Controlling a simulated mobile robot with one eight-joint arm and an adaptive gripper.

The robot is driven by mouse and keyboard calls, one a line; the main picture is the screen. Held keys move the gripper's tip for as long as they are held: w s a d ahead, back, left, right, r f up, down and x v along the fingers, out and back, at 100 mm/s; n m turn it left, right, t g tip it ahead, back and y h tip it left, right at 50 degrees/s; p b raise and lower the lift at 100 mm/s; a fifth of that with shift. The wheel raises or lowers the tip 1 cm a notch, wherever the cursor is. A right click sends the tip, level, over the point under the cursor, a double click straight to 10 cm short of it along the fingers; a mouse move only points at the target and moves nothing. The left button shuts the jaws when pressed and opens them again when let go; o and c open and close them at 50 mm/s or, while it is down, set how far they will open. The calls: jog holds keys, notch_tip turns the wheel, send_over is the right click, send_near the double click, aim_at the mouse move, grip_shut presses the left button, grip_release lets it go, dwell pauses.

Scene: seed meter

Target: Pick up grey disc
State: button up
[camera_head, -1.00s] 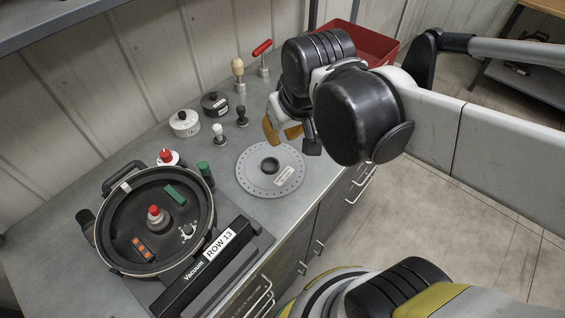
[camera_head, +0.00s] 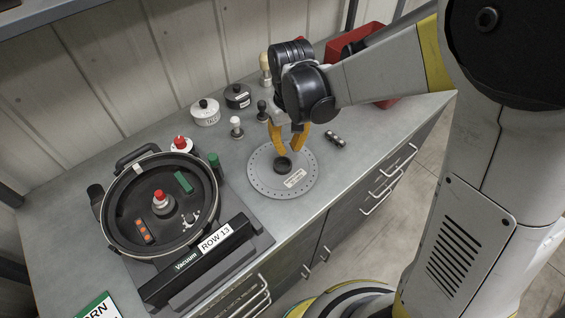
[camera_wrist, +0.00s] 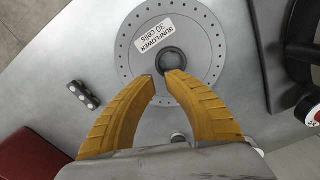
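The grey disc (camera_head: 264,175) lies flat on the bench, with a ring of small holes, a dark raised hub (camera_head: 283,165) and a white label. In the wrist view the label on the disc (camera_wrist: 205,42) reads "SUNFLOWER 30 cells". My gripper (camera_head: 289,151) is above the disc, its yellow fingers pointing down near the hub. In the wrist view the fingertips (camera_wrist: 160,75) are close to the hub (camera_wrist: 172,61), with a narrow gap between them and nothing held. I cannot tell whether they touch the disc.
A round seed meter housing (camera_head: 128,232) sits left of the disc. Several knobs and handled pieces, including a white pot (camera_head: 205,114), stand behind. A red bin (camera_head: 352,40) is at the back right.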

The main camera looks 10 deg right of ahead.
aim_at(289, 166)
jog(key=f+b, duration=0.1)
jog(key=f, duration=0.1)
jog(key=s+f+b, duration=0.1)
jog(key=f, duration=0.2)
jog(key=shift+d+f+b, duration=0.1)
jog(key=shift+f+b, duration=0.2)
jog(key=shift+b, duration=0.05)
jog(key=shift+s+r, duration=0.1)
jog(key=shift+r, duration=0.05)
grip_shut()
